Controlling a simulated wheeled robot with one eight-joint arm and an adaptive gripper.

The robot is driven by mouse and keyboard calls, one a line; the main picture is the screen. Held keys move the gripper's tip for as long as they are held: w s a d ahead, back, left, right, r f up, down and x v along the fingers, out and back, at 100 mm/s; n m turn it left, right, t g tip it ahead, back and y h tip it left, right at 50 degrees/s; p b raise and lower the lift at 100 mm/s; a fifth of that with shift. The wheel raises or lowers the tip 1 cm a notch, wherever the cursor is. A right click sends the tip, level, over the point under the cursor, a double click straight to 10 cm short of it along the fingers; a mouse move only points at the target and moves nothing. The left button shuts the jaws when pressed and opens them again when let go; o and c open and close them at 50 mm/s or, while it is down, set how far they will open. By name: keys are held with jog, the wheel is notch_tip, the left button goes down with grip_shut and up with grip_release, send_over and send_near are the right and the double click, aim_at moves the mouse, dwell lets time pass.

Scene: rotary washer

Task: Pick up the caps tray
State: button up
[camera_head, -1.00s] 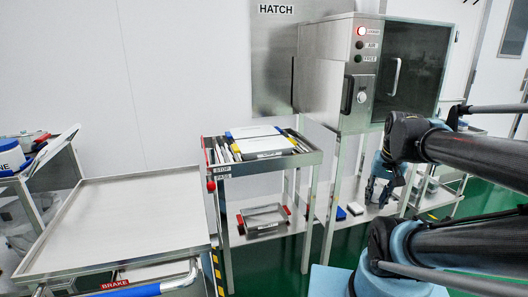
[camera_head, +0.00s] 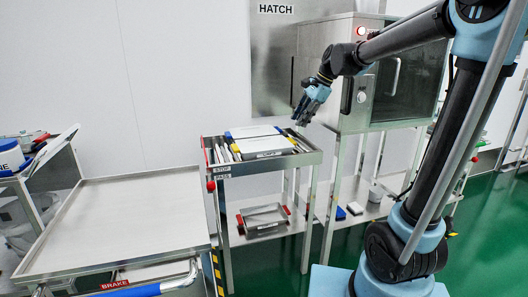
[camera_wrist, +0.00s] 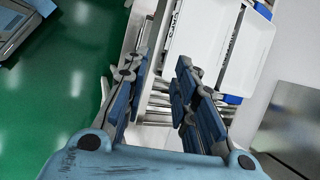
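The caps tray (camera_head: 264,146) is a white tray on the top shelf of the steel trolley in the head view. In the wrist view the caps tray (camera_wrist: 196,45) lies at the top, and a label on its side appears to read CAPS. My gripper (camera_head: 303,118) is above the right end of that shelf, apart from the tray. In the wrist view its two blue fingers (camera_wrist: 160,90) stand apart with nothing between them, so it is open. The finger on the right overlaps part of the view near the tray.
A second white tray with blue corners (camera_wrist: 249,50) lies on the wall side. A small metal tray (camera_head: 264,216) is on the lower shelf. The steel hatch cabinet (camera_head: 327,72) stands at the right; an empty steel cart (camera_head: 125,220) at the left.

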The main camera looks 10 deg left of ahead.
jog(key=shift+m, duration=0.3)
jog(key=x, duration=0.4)
jog(key=a+x, duration=0.1)
jog(key=x, duration=0.3)
jog(key=w+a+r+x, duration=0.1)
jog(key=x, duration=0.4)
jog(key=shift+a+r, duration=0.15)
jog(key=shift+r, duration=0.05)
jog(key=shift+a+x, duration=0.25)
jog(key=shift+x, duration=2.3)
jog(key=shift+r, duration=0.1)
grip_shut()
